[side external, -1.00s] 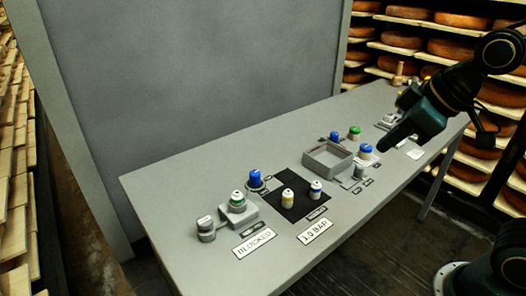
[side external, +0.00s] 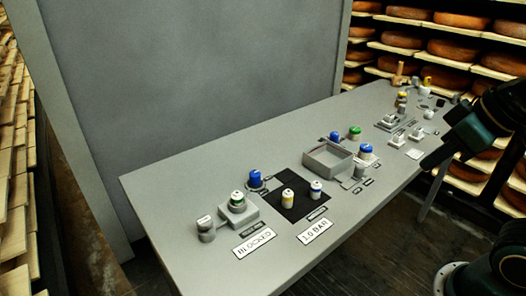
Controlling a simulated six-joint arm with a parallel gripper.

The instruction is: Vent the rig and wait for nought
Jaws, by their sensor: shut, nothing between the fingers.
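The rig is spread along a long grey bench (side external: 190,178). A sign reading BLOCKED (side external: 255,243) and a sign reading 1.0 BAR (side external: 316,231) lie near its front edge. A green-banded white knob or cap (side external: 237,200) sits on a grey block, with a grey cylinder (side external: 206,230) to its left. Two small bottles, yellow-banded (side external: 288,198) and blue-banded (side external: 315,188), stand on the square. My gripper (side external: 428,164) is shut and empty, above the bench's right front edge, apart from these things.
A grey open tray (side external: 327,164) sits mid-bench, with blue (side external: 335,137) and green (side external: 354,132) caps behind it and a blue-topped piece (side external: 365,152) beside it. Small white blocks (side external: 397,136) and other fittings crowd the right end. A grey panel stands behind; cheese racks surround the bench.

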